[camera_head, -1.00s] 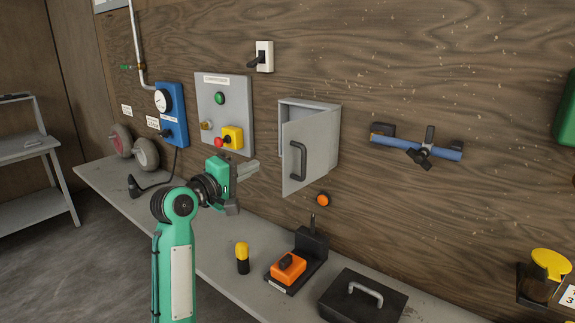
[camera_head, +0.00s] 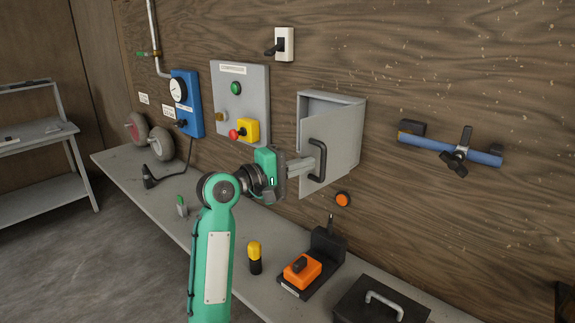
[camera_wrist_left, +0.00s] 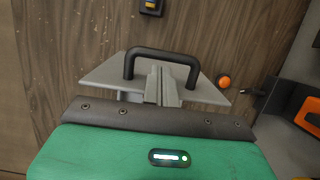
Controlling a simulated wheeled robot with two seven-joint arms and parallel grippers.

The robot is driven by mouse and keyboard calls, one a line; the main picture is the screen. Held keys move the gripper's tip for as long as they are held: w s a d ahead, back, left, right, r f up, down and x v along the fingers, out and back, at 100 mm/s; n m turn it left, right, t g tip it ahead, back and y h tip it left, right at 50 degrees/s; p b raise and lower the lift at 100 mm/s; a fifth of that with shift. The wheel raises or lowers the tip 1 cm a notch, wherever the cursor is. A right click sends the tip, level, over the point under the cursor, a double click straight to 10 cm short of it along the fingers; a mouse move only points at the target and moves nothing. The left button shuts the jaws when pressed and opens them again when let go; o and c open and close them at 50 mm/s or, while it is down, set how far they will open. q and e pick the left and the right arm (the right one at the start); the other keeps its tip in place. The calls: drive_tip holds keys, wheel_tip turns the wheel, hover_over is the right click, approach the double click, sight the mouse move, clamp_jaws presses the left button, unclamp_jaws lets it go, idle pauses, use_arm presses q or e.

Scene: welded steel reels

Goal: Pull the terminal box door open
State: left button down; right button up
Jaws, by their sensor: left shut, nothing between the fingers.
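The grey terminal box (camera_head: 330,97) is on the wooden wall. Its grey door (camera_head: 345,140) stands ajar, with a gap along the top and left. The door bears a dark arched handle (camera_head: 322,162), which also shows in the wrist view (camera_wrist_left: 163,53). My left gripper (camera_head: 305,165) is at the handle with its fingers shut and nothing between them. In the wrist view the closed fingertips (camera_wrist_left: 160,82) appear within the handle's arch, close to the door; whether they touch it I cannot tell. My right gripper is not in view.
A grey control panel (camera_head: 225,110) with buttons is left of the box. An orange button (camera_head: 343,199) is below it, and a blue bar with a clamp (camera_head: 480,156) is to its right. The bench below holds a yellow-topped cylinder (camera_head: 254,258), an orange switch unit (camera_head: 302,270) and a black lidded case (camera_head: 365,302).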

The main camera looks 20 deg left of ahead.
use_arm(q)
drive_tip(key=shift+w+d, duration=0.2)
drive_tip(key=shift+w, duration=0.05)
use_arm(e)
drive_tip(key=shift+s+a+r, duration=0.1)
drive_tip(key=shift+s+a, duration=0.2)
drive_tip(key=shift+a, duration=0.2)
